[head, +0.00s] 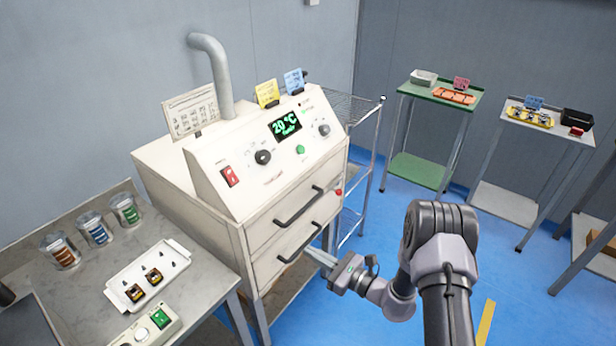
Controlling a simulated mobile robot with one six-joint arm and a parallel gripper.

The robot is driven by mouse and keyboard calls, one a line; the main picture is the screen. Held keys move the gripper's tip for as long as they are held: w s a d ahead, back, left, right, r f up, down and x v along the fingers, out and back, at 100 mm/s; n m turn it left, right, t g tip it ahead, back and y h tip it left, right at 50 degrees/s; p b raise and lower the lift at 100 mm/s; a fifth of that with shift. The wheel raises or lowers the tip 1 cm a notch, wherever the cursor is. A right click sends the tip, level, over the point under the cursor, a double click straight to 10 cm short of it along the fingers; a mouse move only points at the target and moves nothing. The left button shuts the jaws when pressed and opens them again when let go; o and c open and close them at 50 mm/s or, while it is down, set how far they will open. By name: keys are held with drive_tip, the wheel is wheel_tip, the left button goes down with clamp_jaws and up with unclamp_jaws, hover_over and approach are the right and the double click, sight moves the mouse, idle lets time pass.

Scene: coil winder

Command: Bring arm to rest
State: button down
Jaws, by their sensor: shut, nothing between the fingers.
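My gripper (318,257) is at the right front of a cream-coloured oven cabinet (185,185), low beside its lower drawer (285,257). The fingers are shut with nothing between them, and point left towards the cabinet. I cannot tell whether the fingertips touch it. My arm (440,240) is bent, reaching in from the lower right. The two drawers with dark handles look closed. The cabinet's display (287,124) reads 20 °C in green.
A grey bench (85,270) at left holds a white tray (125,283) with small parts, several jars and a control box (147,328). A wire rack (355,110) stands behind the cabinet. A green table (413,88) and a grey table (570,134) stand at back right. Blue floor between is clear.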

drive_tip(key=s+a+r+n+g+h, duration=0.1)
drive_tip(key=s+a+r+n+g, duration=0.2)
drive_tip(key=s+r+n+g, duration=0.5)
drive_tip(key=s+a+r+n+g, duration=0.2)
drive_tip(key=s+r+n, duration=0.25)
drive_tip(key=r, duration=0.75)
drive_tip(key=s+d+r+n+t+h, duration=0.2)
drive_tip(key=s+d+r+n+h, duration=0.1)
drive_tip(key=s+d+h, duration=0.3)
drive_tip(key=s+d+r+n+t+h, duration=0.3)
drive_tip(key=s+d, duration=0.5)
drive_tip(key=s, duration=0.3)
drive_tip(key=r+n+h, duration=0.1)
drive_tip(key=n+h, duration=0.1)
drive_tip(key=shift+s+d+r+h, duration=0.2)
drive_tip(key=shift+d+r+h, duration=0.1)
drive_tip(key=shift+d+h, duration=0.1)
